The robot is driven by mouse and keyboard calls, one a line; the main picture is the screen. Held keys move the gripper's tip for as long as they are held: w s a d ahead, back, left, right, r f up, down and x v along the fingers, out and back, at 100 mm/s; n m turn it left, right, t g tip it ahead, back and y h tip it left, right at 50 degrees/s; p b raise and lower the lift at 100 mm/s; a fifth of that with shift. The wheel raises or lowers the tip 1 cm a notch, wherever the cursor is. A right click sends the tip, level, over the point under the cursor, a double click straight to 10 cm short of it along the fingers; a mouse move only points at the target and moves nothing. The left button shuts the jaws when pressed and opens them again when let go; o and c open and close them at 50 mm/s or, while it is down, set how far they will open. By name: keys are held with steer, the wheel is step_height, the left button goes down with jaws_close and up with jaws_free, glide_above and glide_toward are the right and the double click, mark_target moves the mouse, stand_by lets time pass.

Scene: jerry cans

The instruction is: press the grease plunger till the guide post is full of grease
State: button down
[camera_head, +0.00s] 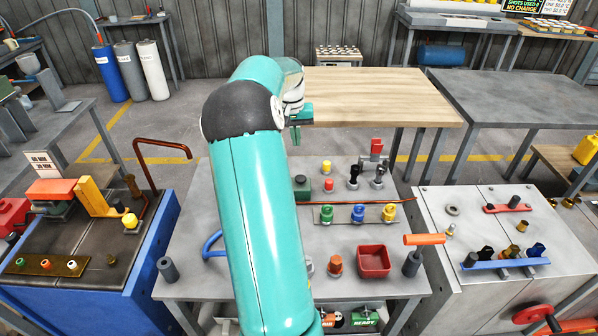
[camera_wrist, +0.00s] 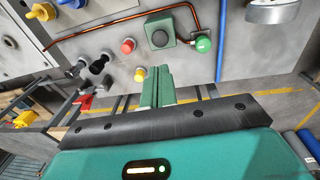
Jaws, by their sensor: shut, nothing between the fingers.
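I cannot tell for sure which part is the grease plunger or which is the guide post. A green box with a dark round knob (camera_head: 301,187) stands on the middle table, and it also shows in the wrist view (camera_wrist: 162,30). Dark grey upright posts stand at the table's front left (camera_head: 168,270) and front right (camera_head: 411,263). My gripper (camera_head: 296,136) is shut and empty above the table's back edge. In the wrist view its fingertips (camera_wrist: 157,70) are together, beside a yellow knob (camera_wrist: 139,73) in the picture, apparently touching nothing.
A red knob (camera_head: 329,185), black knobs (camera_head: 353,174) and a rail with coloured knobs (camera_head: 357,214) share the table. A red tray (camera_head: 374,261) sits at the front. A copper pipe arches at left (camera_head: 160,143). My arm hides the table's left middle.

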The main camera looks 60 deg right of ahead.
mark_target(300, 179)
steer(key=f, duration=0.9)
steer(key=d+f, duration=0.1)
steer(key=f, duration=0.4)
steer(key=shift+s, duration=0.35)
steer(key=shift+s+a+f, duration=0.1)
steer(key=shift+a+f, duration=0.05)
steer(key=shift+f, duration=1.1)
step_height(300, 179, up, 15)
steer(key=w, duration=0.1)
steer(key=shift+a, duration=0.35)
